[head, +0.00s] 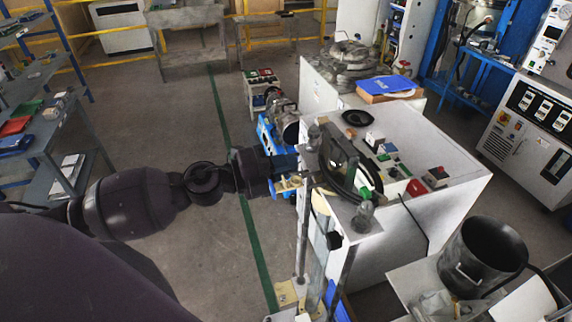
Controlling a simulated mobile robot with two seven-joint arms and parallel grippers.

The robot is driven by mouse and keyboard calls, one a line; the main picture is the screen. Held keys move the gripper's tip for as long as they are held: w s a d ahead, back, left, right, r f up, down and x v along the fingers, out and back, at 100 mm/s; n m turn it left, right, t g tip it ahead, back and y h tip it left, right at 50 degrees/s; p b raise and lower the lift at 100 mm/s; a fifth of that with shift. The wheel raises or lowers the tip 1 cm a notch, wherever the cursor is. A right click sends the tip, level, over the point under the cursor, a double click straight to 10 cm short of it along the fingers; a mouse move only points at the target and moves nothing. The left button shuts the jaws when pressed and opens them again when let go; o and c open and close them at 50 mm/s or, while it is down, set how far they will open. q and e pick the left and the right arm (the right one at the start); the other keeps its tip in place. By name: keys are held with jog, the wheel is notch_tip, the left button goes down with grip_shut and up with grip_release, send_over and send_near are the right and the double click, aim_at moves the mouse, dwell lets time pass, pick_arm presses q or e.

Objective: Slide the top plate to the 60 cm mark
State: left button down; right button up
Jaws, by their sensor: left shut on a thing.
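My left arm comes in from the left, and its gripper (284,187) is at the upper part of an upright metal stand (320,235). The gripper is shut on a small pale yellow part (291,184) beside the stand's post. This part is small and partly hidden, and I cannot tell for sure whether it is the top plate. The stand has upright rails and a base plate (287,294) low in front. The marks of a scale are too small to read, so the 60 cm mark cannot be made out. My right gripper is not in view.
A white bench cabinet (440,200) with switches and a dark frame on top stands close behind the stand. A metal pot (482,255) is at the lower right. A grey shelf (75,150) stands at the left. The floor between is clear, with a green line (250,232).

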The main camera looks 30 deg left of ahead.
pick_arm(q)
notch_tip(320, 180, down, 6)
jog(key=b, duration=0.3)
jog(key=shift+r+b, duration=0.1)
jog(key=shift+b, duration=0.2)
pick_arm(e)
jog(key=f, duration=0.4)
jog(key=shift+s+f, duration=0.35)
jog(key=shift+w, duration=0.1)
pick_arm(q)
notch_tip(320, 180, down, 6)
jog(key=b, duration=0.4)
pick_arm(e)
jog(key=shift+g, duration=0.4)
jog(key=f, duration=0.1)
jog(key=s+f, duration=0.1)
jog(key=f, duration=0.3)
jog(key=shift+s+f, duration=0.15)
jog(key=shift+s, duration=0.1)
